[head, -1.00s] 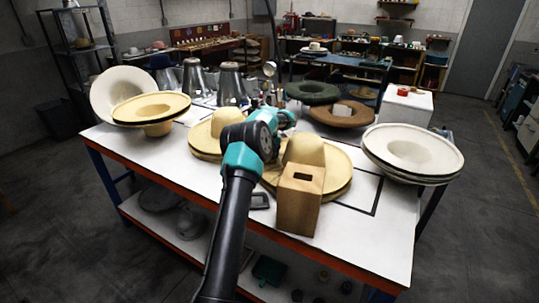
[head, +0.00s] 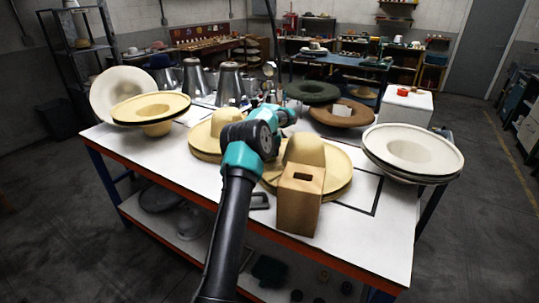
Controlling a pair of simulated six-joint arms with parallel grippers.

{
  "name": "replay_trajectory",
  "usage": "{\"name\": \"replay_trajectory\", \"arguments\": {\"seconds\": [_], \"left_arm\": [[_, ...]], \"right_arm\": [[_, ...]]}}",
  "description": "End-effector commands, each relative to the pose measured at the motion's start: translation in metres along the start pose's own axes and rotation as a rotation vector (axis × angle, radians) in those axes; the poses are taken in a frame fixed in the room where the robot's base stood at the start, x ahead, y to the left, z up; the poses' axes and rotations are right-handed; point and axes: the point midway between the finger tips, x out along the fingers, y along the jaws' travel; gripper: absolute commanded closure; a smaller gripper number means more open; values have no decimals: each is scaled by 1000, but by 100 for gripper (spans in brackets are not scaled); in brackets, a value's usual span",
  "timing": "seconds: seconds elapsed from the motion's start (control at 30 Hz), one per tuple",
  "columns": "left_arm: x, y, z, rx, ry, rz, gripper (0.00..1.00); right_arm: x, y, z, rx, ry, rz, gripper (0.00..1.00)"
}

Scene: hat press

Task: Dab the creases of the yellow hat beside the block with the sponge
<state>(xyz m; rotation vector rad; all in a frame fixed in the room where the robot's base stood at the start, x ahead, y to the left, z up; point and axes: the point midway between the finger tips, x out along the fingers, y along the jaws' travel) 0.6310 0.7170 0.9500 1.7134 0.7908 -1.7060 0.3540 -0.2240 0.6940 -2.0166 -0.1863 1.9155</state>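A yellow hat (head: 337,178) with a tall crown and wide brim lies on the white table, behind and around the right of a wooden block (head: 300,200). The block is upright with a dark slot in its top. One arm of mine, seemingly the left, reaches up from the bottom and bends over the table left of this hat. Its gripper is hidden behind the arm, so its fingers and anything in them cannot be seen. My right arm is not in view. A small tan piece (head: 342,110) sits on a brown hat (head: 340,119); I cannot tell if it is the sponge.
More yellow hats (head: 204,143) lie just left of my arm. A cream hat stack (head: 412,153) stands at the right edge, and a yellow hat (head: 150,108) at the left. Metal cones (head: 231,85) and a green hat (head: 312,92) are at the back. The table's front left is bare.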

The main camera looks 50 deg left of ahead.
Motion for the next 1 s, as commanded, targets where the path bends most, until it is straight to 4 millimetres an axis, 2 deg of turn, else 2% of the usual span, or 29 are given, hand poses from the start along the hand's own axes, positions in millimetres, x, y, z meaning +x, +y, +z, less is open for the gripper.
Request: {"name": "replay_trajectory", "arguments": {"seconds": [1.0], "left_arm": [[-73,0,0,0,2,0,62]], "right_arm": [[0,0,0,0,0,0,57]]}}
